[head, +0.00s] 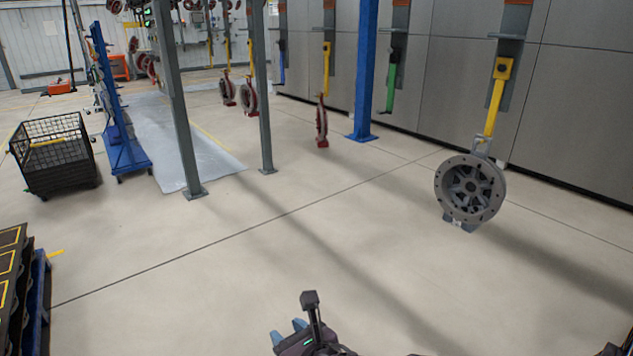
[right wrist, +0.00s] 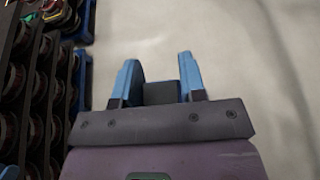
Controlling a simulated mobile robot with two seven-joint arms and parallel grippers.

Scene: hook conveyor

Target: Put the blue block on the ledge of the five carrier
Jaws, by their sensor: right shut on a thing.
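My right gripper (head: 288,331) is at the bottom middle of the head view, low over the open floor. In the right wrist view its two blue fingers are shut on a dark grey block (right wrist: 160,93); I cannot tell whether this is the blue block. Carriers hang along the grey wall panels. The nearest is a yellow one (head: 493,108) at right, with a round grey casting (head: 470,190) at its lower end. Others are green (head: 391,85), yellow (head: 326,68) and blue (head: 282,62). No number is readable, so I cannot tell the five carrier. My left gripper is out of view.
A rack (head: 12,275) stands at lower left; shelves with red parts (right wrist: 12,85) show in the wrist view. A black wire basket (head: 55,165), a blue cart (head: 122,150), grey posts (head: 170,100) and a blue post (head: 366,75) stand farther back. The middle floor is clear.

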